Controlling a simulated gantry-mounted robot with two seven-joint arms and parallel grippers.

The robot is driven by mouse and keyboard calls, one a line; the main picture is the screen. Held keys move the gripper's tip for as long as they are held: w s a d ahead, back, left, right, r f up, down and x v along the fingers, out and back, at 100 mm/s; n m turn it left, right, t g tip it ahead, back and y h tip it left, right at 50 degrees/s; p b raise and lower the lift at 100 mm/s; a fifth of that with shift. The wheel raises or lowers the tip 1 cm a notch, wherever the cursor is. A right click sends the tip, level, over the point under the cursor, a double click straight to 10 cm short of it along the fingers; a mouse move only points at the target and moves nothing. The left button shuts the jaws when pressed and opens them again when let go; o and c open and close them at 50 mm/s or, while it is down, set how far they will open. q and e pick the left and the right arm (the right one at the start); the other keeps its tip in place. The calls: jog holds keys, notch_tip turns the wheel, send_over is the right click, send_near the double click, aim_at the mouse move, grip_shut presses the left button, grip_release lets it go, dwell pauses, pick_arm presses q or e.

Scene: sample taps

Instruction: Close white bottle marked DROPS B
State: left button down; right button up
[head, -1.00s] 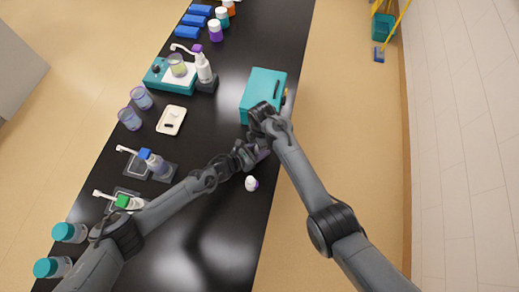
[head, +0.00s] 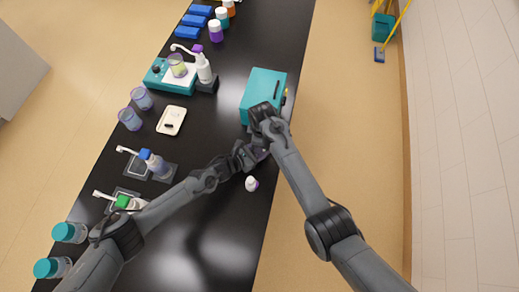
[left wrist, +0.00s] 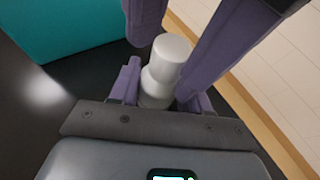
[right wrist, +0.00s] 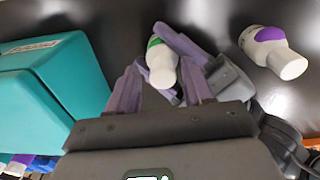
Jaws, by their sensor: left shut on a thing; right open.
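A small white bottle (left wrist: 156,90) is held between the purple fingers of my left gripper (head: 252,158), which is shut on it. Its white top (left wrist: 171,50) points up between the right gripper's fingers. In the right wrist view the held bottle (right wrist: 162,65) shows a bit of green, and no lettering is readable. My right gripper (right wrist: 161,82) is open, its fingers on either side of the bottle's top with gaps visible. A second small white bottle with a purple patch (right wrist: 268,48) is apart from both grippers; it also shows in the head view (head: 251,184).
A teal box (head: 264,90) stands close beyond the grippers, near the table's right edge. Dispenser bottles, cups and a white tray (head: 171,121) stand along the left side. The black table (head: 228,235) is clear in front of the purple-patched bottle.

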jog(key=shift+s, duration=0.15)
jog(key=shift+r, duration=2.1)
jog(key=shift+c, duration=0.3)
